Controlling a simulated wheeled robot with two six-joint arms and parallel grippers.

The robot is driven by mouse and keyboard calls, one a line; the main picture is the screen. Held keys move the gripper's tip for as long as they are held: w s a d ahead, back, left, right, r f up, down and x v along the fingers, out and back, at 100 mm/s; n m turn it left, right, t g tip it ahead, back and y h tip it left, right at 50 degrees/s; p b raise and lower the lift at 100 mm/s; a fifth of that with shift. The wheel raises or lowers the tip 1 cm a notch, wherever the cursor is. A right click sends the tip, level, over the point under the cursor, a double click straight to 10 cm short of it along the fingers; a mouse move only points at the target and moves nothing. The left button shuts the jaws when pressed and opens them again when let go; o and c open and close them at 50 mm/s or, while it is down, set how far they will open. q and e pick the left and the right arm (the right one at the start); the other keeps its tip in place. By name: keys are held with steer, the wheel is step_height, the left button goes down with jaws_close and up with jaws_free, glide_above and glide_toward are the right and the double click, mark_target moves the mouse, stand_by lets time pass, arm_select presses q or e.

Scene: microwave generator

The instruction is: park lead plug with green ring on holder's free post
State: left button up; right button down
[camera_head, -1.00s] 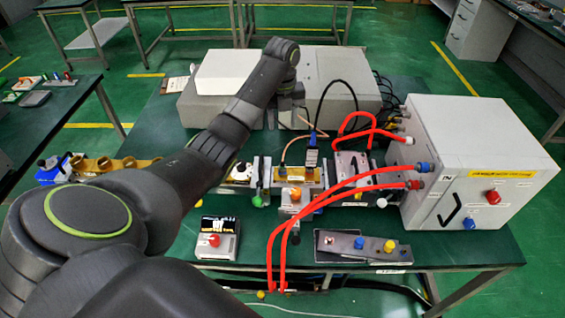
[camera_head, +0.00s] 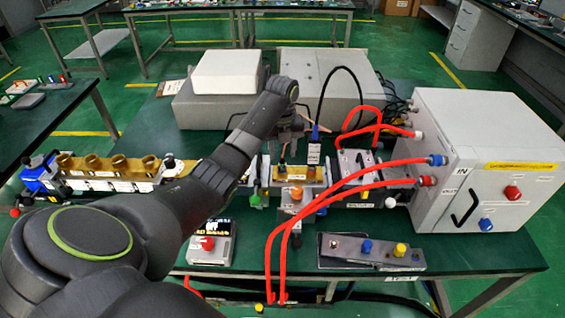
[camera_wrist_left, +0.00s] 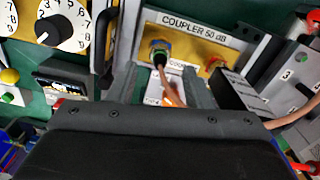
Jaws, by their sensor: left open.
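The lead plug with the green ring (camera_wrist_left: 160,52) sits on the left port of the brass plate marked COUPLER 50 dB (camera_wrist_left: 195,38) in the left wrist view. Its brown lead (camera_wrist_left: 165,85) runs down between my fingers. My left gripper (camera_wrist_left: 160,80) is open, one finger on either side of the plug and lead, apart from the plug. In the head view the left gripper (camera_head: 287,135) is above the coupler (camera_head: 300,172), and its arm hides part of it. A grey block with numbers (camera_wrist_left: 292,72) is at the right in the wrist view; I cannot tell whether it is the holder.
A large white cabinet (camera_head: 475,160) with red hoses (camera_head: 345,180) stands at the right. A grey panel with blue and yellow knobs (camera_head: 372,252) lies at the front. A meter with a red knob (camera_head: 210,243) is left of it. Grey boxes (camera_head: 320,85) stand behind.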

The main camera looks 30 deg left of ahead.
mark_target(283, 158)
arm_select(q)
steer(key=shift+f, duration=1.85)
